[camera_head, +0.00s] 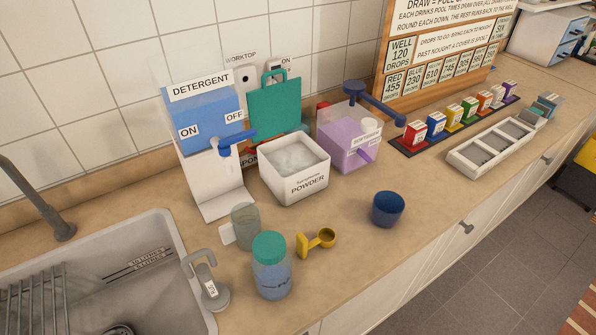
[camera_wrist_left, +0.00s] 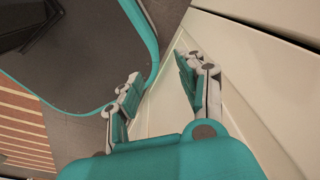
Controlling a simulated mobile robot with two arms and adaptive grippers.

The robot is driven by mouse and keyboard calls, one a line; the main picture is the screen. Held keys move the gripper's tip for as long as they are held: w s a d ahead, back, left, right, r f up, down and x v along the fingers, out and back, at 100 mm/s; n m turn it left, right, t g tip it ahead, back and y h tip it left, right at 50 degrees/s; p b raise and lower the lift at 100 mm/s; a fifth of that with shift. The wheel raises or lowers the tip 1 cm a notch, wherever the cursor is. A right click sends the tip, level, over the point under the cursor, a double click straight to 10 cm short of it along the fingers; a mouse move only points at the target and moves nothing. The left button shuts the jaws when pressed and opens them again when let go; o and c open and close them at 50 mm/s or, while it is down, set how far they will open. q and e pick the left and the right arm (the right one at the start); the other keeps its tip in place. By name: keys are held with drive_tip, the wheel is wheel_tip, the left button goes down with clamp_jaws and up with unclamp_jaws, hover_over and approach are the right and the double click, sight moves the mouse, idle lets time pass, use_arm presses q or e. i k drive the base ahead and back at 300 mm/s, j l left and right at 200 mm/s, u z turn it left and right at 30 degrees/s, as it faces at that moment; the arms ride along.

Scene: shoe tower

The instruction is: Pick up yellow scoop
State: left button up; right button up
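The yellow scoop (camera_head: 317,241) lies on the worktop. Its round bowl is to the right and its flat handle end to the left. It is just right of a clear bottle with a teal lid (camera_head: 271,263) and left of a blue cup (camera_head: 387,209). Neither gripper shows in the head view. In the left wrist view my left gripper (camera_wrist_left: 158,92) has its two teal-padded fingers spread apart with nothing between them. It is in front of the pale cabinet fronts, and no scoop shows there. My right gripper is in neither view.
A white powder box (camera_head: 294,187), a detergent dispenser (camera_head: 205,140) and a purple container (camera_head: 348,146) stand behind the scoop. A grey cup (camera_head: 245,227) stands behind the bottle. The sink (camera_head: 160,225) is at the left. Worktop (camera_head: 345,275) in front of the scoop is clear.

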sight(326, 237)
drive_tip(key=k+l+u, duration=0.1)
drive_tip(key=k+u, duration=0.45)
drive_tip(key=u, duration=0.15)
drive_tip(key=k+u, duration=0.35)
drive_tip(key=i+j, duration=0.05)
